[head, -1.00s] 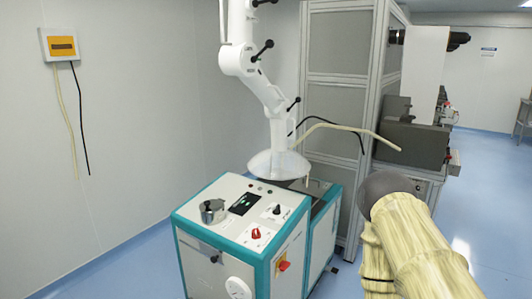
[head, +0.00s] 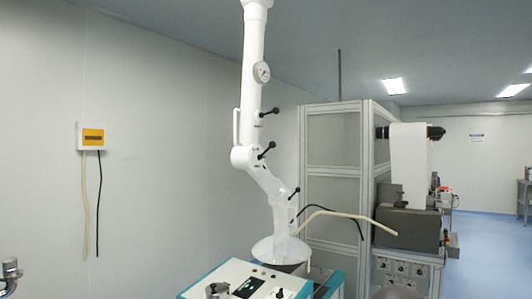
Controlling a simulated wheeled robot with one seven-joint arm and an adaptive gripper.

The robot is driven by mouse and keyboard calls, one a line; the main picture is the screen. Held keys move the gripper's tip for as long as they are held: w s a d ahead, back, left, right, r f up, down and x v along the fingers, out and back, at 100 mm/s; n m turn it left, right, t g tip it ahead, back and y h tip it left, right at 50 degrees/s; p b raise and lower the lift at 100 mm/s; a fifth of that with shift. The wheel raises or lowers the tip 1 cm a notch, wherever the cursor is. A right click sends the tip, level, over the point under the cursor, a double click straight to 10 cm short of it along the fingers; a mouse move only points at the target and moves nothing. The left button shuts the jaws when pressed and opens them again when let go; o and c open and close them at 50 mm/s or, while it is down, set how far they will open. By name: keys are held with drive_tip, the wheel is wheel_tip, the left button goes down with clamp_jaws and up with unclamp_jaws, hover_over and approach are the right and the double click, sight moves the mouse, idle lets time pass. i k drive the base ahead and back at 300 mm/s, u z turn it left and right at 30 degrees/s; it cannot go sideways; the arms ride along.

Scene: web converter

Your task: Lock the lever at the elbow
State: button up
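The frame is too small to tell whether the elbow lever is locked. I cannot make out my gripper in this view.
The teal and white cabinet (head: 220,272) stands below the white arm, under a white hood (head: 280,248). A grey panelled enclosure (head: 330,155) is behind it, with hoses in front. A yellow-fronted box (head: 92,136) is on the left wall. Open floor (head: 480,232) shows at right.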

sight(272, 145)
drive_tip(key=z, duration=0.15)
drive_tip(key=i, duration=1.35)
drive_tip(key=u, duration=0.75)
